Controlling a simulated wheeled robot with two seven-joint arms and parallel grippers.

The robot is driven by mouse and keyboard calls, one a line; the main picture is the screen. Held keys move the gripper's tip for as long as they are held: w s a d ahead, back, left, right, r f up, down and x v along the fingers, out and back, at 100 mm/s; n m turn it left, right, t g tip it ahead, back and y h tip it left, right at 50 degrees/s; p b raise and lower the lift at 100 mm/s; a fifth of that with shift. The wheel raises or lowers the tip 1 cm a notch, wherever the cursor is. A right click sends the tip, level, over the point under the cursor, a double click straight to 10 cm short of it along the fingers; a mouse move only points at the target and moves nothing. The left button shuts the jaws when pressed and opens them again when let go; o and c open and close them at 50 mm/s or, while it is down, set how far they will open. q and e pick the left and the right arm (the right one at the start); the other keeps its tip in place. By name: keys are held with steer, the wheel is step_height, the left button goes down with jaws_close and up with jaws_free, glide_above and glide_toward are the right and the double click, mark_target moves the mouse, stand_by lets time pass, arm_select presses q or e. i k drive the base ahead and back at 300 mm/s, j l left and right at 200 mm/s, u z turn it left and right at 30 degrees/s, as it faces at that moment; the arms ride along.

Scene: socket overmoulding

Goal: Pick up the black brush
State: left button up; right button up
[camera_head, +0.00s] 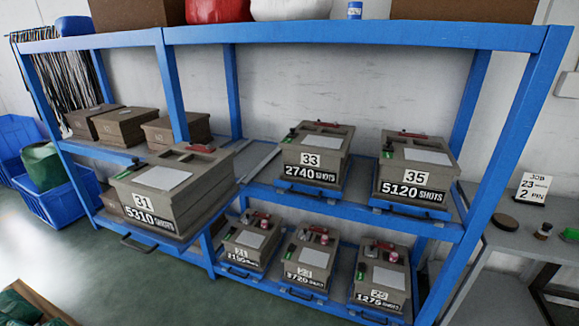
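I cannot clearly pick out the black brush. A small dark object with a pale top (543,231) stands on the grey table at the right, and it is too small to identify. Small dark and green items lie on several of the moulds, such as a dark item (130,168) on the mould marked 31 (168,194); I cannot tell whether any is a brush. Neither of my grippers is in view.
A blue rack (350,36) holds several numbered brown moulds; mould 31 sits forward on a pulled-out tray. The grey table (512,243) carries a round brown disc (503,221) and a job sign (533,188). Blue bins (62,205) stand left. Green floor (150,290) is open in front.

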mark_target(543, 233)
steer(key=z, duration=1.6)
steer(key=u, duration=2.15)
steer(key=z, duration=2.15)
